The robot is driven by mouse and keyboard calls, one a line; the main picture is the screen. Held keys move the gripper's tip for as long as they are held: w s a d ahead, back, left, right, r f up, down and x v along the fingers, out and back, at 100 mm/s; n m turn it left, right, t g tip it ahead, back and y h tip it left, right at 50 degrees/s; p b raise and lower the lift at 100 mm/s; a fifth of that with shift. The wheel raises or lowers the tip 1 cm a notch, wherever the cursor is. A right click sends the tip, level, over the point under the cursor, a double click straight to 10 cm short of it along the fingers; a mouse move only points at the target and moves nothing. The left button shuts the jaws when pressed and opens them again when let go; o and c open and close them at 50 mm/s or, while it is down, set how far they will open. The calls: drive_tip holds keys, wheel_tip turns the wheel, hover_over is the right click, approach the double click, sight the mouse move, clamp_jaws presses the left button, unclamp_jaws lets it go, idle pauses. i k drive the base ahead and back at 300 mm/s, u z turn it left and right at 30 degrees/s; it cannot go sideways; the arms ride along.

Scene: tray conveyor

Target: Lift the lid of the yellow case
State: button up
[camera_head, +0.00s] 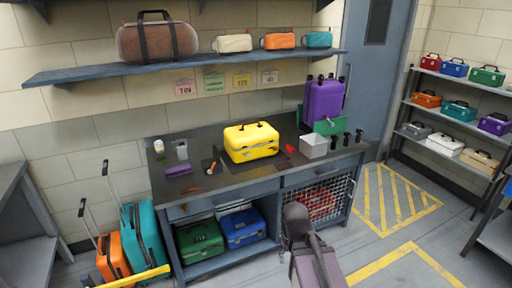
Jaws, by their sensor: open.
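The yellow case (251,144) stands on the grey workbench, right of its middle. Its lid looks shut, with a dark handle on top and dark fittings on the front. Part of my arm shows at the bottom centre, in front of the bench and apart from the case. I cannot make out my gripper's fingers in this view. Nothing hides the case.
The workbench (225,184) also bears a purple suitcase (323,101), a grey bin (314,146), a purple item (179,171) and small tools. A shelf (190,70) with bags hangs above. Orange (112,258) and teal (144,240) suitcases stand at left.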

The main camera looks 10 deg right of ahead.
sight(257, 133)
drive_tip(key=z, duration=0.05)
drive_tip(key=i, duration=1)
drive_tip(key=u, duration=0.05)
